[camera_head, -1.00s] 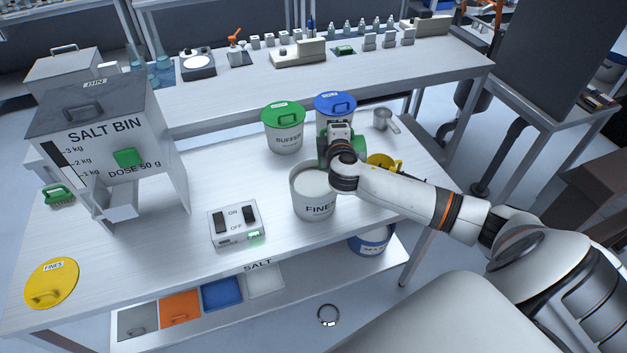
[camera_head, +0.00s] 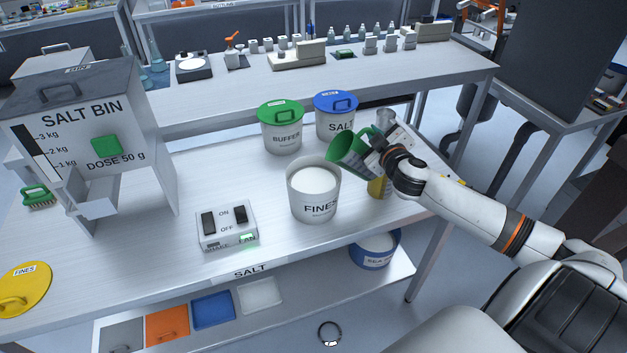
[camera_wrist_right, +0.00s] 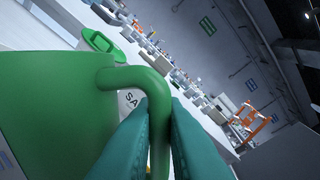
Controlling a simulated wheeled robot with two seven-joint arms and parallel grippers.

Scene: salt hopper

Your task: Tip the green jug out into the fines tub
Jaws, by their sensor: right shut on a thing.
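The green jug (camera_head: 346,154) is held up by my right gripper (camera_head: 377,150), to the right of and above the fines tub. It is tilted, with its mouth toward the left. In the right wrist view the gripper's fingers (camera_wrist_right: 160,130) are shut on the handle of the green jug (camera_wrist_right: 50,105). The fines tub (camera_head: 314,201) is open on the table and has white material inside, below its rim. No stream from the jug shows. The inside of the jug is hidden. My left gripper is not in view.
The green-lidded buffer tub (camera_head: 282,135) and blue-lidded salt tub (camera_head: 336,124) stand behind. A yellow object (camera_head: 379,188) is partly hidden below my right gripper. The switch box (camera_head: 227,226) and salt bin (camera_head: 90,130) are left. The yellow fines lid (camera_head: 22,288) lies at front left.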

